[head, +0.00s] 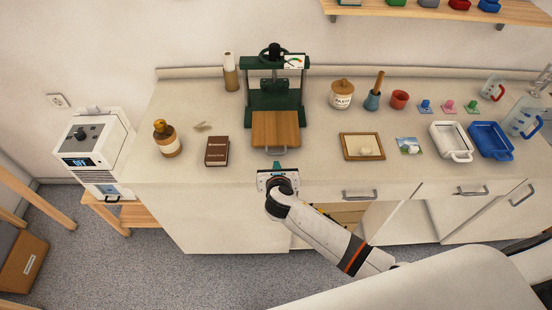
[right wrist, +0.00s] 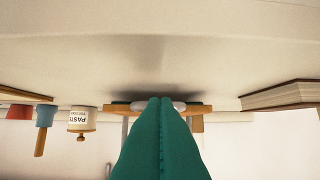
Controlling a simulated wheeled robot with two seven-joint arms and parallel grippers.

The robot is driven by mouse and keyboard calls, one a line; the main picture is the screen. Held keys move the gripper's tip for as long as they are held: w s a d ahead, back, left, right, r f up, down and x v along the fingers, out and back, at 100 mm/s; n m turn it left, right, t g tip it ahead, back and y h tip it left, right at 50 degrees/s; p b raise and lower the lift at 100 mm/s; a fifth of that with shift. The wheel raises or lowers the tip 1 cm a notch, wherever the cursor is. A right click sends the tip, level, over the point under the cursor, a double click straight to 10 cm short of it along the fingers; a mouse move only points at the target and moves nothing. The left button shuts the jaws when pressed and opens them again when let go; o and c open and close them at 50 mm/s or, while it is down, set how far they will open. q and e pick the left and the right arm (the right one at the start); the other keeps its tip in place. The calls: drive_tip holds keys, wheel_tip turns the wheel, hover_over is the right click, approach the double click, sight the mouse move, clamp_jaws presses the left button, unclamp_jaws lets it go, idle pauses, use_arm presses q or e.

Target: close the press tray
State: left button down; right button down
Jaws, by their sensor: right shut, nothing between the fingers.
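The press (head: 275,85) is dark green and stands at the back of the counter. Its wooden tray (head: 276,130) sticks out toward the counter's front edge, with a metal handle on its near side. My right gripper (head: 279,168) is at the counter's front edge, just in front of the tray. In the right wrist view its green fingers (right wrist: 161,110) are together with nothing between them, and they overlap the tray's handle (right wrist: 178,106) in the picture. I cannot tell whether they touch it. The left gripper is not in view.
A dark red book (head: 217,151) lies left of the tray and a wooden frame (head: 362,147) lies right of it. A brown bottle (head: 167,139), a jar (head: 341,94) and white and blue trays (head: 490,140) stand along the counter (head: 320,166).

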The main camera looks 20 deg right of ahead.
sight(276, 126)
drive_tip(key=w, duration=0.2)
drive_tip(key=w+d, duration=0.1)
drive_tip(key=shift+f, duration=0.3)
drive_tip(key=shift+w, duration=0.1)
drive_tip(key=shift+w+d, duration=0.1)
drive_tip(key=shift+w, duration=0.25)
drive_tip(key=w+d+b, duration=0.1)
drive_tip(key=w, duration=0.2)
drive_tip(key=w+d+b, duration=0.1)
drive_tip(key=w, duration=0.3)
drive_tip(key=w+d+b, duration=0.1)
drive_tip(key=w, duration=0.3)
drive_tip(key=shift+f, duration=0.2)
drive_tip(key=shift+w+d+r, duration=0.1)
drive_tip(key=shift+d+r, duration=0.1)
drive_tip(key=shift+r, duration=0.2)
